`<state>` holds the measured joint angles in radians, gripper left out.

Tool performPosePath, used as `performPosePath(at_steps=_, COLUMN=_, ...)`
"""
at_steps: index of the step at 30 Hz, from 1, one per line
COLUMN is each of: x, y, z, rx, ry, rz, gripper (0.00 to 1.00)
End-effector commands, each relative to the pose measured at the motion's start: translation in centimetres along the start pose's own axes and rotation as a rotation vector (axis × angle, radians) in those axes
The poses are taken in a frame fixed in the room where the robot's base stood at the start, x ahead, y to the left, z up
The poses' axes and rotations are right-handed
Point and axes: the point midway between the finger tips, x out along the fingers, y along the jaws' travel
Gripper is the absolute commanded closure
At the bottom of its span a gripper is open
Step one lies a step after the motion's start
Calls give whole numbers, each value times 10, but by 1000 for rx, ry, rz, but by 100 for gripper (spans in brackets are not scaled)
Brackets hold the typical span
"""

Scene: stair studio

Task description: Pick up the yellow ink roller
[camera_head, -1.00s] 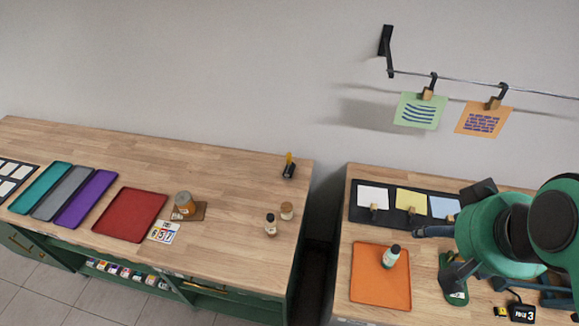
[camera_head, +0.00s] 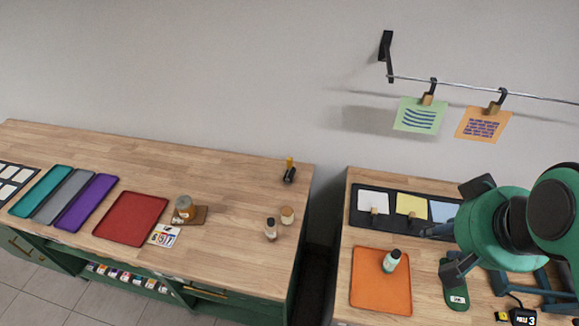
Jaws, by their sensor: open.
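The yellow ink roller (camera_head: 290,169) is a small tool with a yellow handle and a dark roller end. It lies at the back right corner of the left wooden bench (camera_head: 235,185), close to the wall. My gripper (camera_head: 464,252) is over the right bench, well to the right of the roller, partly hidden behind my green arm. Its dark grey-blue fingers look spread, with nothing seen between them.
A gap separates the left bench from the right bench (camera_head: 337,305). Near the roller stand two small bottles (camera_head: 270,229) (camera_head: 287,215). An orange tray (camera_head: 381,294) holds a bottle (camera_head: 391,261). Prints (camera_head: 420,114) (camera_head: 483,124) hang from a wall rail. Bench around the roller is clear.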

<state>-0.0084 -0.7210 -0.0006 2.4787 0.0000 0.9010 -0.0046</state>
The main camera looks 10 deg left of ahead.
Motion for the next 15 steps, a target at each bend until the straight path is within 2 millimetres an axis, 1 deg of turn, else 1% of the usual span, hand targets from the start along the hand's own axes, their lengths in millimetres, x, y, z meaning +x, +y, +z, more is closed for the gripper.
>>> performPosePath(at_steps=5, x=-2, y=-6, z=-30, rx=-27, ry=-23, rz=-9, gripper=59)
performPosePath(at_steps=11, x=-1, y=-18, z=-76, rx=-69, ry=-55, rz=-22, gripper=59)
performPosePath(at_steps=15, x=4, y=-29, z=-109, rx=-102, ry=-78, rz=-32, gripper=59)
